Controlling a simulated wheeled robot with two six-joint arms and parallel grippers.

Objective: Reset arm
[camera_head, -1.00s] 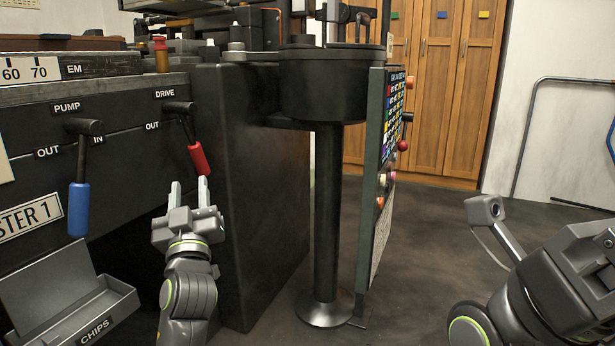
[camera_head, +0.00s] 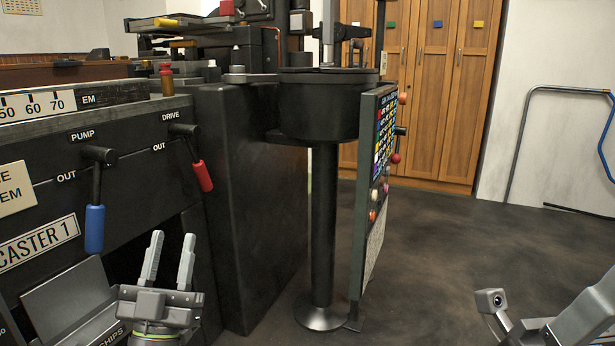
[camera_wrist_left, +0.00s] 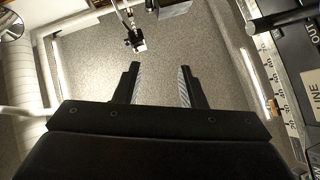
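My left gripper (camera_head: 168,262) is low in front of the type caster (camera_head: 250,190), with its two fingers pointing up and apart. Nothing is between the fingers, and in the left wrist view the left gripper (camera_wrist_left: 158,85) is also open and empty. It is apart from the red DRIVE lever (camera_head: 201,175) and the blue PUMP lever (camera_head: 95,228), which hang on the caster's front. My right arm (camera_head: 560,325) shows only in part at the lower right, and its fingertips are out of the picture.
The grey CHIPS box (camera_head: 70,298) is at the lower left, close to my left gripper. A black post (camera_head: 323,225) and an edge-on panel with coloured buttons (camera_head: 372,190) stand right of the caster. Dark floor (camera_head: 455,240) is clear between panel and right arm. Wooden lockers (camera_head: 440,90) stand behind.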

